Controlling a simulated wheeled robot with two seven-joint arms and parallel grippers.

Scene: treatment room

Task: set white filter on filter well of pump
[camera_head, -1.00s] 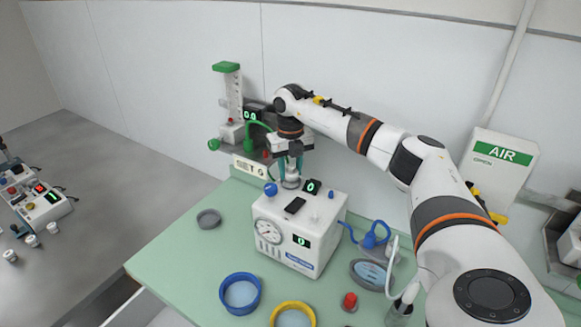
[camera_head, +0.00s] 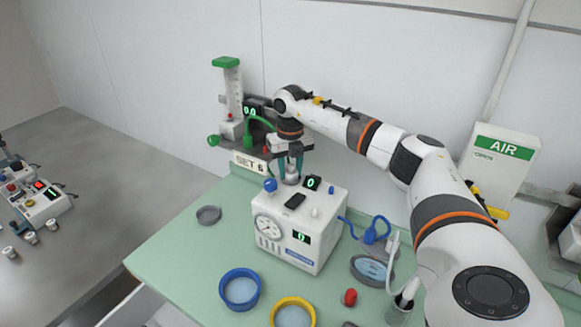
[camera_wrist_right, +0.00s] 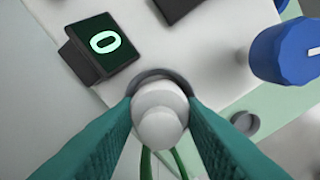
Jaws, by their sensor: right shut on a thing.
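The pump (camera_head: 285,238) is a white box with a round gauge and a green-lit display, standing on the green table. My right gripper (camera_head: 290,172) is over its back top edge, pointing down. Its teal fingers are shut on the white filter (camera_wrist_right: 158,118), a small round white piece. In the right wrist view a dark ring, apparently the rim of the filter well (camera_wrist_right: 150,74), shows just behind the filter. The filter hides most of the well, and I cannot tell whether it touches. My left gripper is not in view.
A small display (camera_head: 312,183) and a blue knob (camera_head: 270,185) stand close to the gripper on the pump top. A blue ring dish (camera_head: 240,289), a yellow ring dish (camera_head: 293,314) and a red piece (camera_head: 350,297) lie in front. The table's left part is mostly clear.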

